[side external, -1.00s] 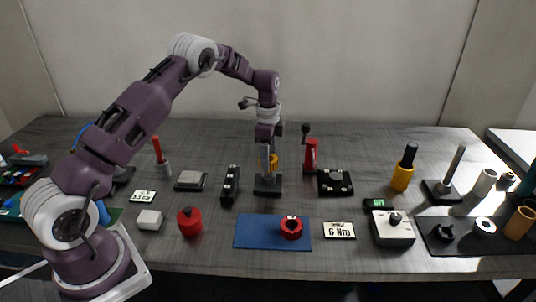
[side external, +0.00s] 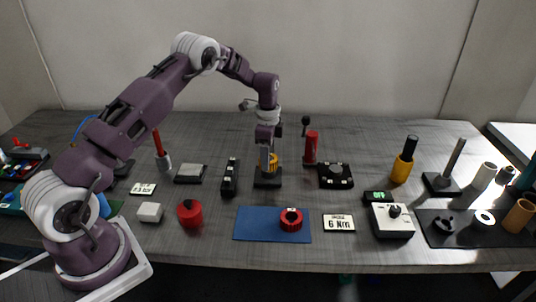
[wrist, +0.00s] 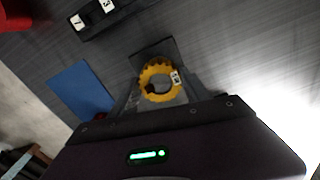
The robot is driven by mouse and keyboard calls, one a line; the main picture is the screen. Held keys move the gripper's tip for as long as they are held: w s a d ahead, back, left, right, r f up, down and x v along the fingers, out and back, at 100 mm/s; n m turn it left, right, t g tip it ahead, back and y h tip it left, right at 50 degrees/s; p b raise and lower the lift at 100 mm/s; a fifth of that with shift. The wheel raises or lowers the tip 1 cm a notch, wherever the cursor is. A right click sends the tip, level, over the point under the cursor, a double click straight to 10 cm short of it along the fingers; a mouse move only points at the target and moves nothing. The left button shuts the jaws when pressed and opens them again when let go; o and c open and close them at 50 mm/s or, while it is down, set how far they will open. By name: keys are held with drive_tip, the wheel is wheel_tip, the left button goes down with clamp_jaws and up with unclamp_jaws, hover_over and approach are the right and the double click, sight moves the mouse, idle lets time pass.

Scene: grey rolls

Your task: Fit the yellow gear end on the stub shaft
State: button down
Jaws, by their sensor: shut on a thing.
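My gripper (side external: 267,160) points straight down and is shut on the yellow gear end (side external: 272,163). In the wrist view the toothed yellow ring (wrist: 148,69) sits between my fingertips (wrist: 158,92), with a small white label on its right side. The dark square base (side external: 267,180) of the stub shaft stands on the table directly below the gear, and its plate (wrist: 150,52) shows behind the gear in the wrist view. The shaft itself is mostly hidden by my fingers and the gear. I cannot tell whether the gear is around the shaft or just above it.
A black block (side external: 231,178) stands close on the left, and a red lever device (side external: 310,148) and a black box (side external: 336,175) on the right. A blue mat (side external: 258,224) with a red round part (side external: 291,219) lies in front. The grey table between them is clear.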

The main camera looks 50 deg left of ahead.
drive_tip(key=shift+f, duration=0.15)
drive_tip(key=shift+c, duration=2.2)
unclamp_jaws()
wheel_tip(320, 180, up, 7)
drive_tip(key=shift+r, duration=0.1)
